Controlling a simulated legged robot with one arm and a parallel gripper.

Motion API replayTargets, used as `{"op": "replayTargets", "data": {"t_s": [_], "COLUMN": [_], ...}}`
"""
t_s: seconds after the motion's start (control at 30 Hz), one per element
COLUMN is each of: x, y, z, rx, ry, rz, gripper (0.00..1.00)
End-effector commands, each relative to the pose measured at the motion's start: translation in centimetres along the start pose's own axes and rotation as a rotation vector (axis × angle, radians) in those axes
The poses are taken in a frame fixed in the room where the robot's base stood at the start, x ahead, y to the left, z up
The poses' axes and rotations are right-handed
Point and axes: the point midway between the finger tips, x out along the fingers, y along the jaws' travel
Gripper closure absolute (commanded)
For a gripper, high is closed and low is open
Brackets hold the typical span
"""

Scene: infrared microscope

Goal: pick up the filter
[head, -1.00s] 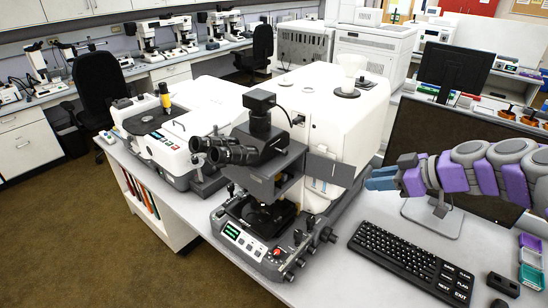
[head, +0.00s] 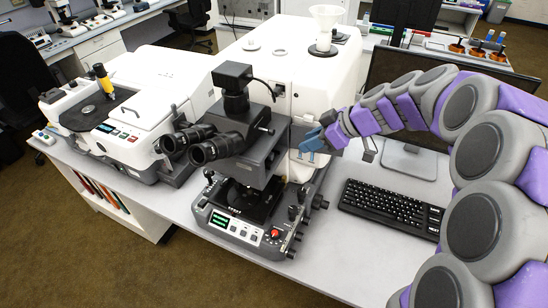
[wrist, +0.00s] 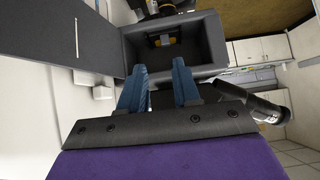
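The microscope (head: 240,150) is dark grey and stands on the bench. In the wrist view, an open dark box compartment (wrist: 212,45) of it faces my gripper (wrist: 158,72). A small dark piece with yellow marks (wrist: 166,41) sits inside at the back; it may be the filter, but it is too small to be sure. My gripper's two blue fingers are apart with nothing between them, just outside the compartment's mouth. In the head view, my gripper (head: 312,141) is right of the microscope's upper body, and the filter cannot be made out.
A flat dark door panel (wrist: 80,35) stands open left of the compartment. Eyepieces (wrist: 262,106) stick out at the right. The large white instrument (head: 290,75) stands close behind. A keyboard (head: 392,208) and a monitor (head: 425,115) are to the right, beneath and behind my arm.

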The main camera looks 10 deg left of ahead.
Motion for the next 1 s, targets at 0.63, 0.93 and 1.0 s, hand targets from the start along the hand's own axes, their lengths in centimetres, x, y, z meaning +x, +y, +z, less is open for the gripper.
{"op": "replayTargets", "data": {"t_s": [0.63,0.93,1.0], "x": [7.9,10.5,10.3], "y": [0.2,0.1,0.2], "z": [0.5,0.1,0.2], "rx": [0.000,-0.003,-0.002], "ry": [0.000,-0.002,0.001], "rz": [-0.008,-0.002,-0.003], "gripper": [0.68,0.68,0.68]}}
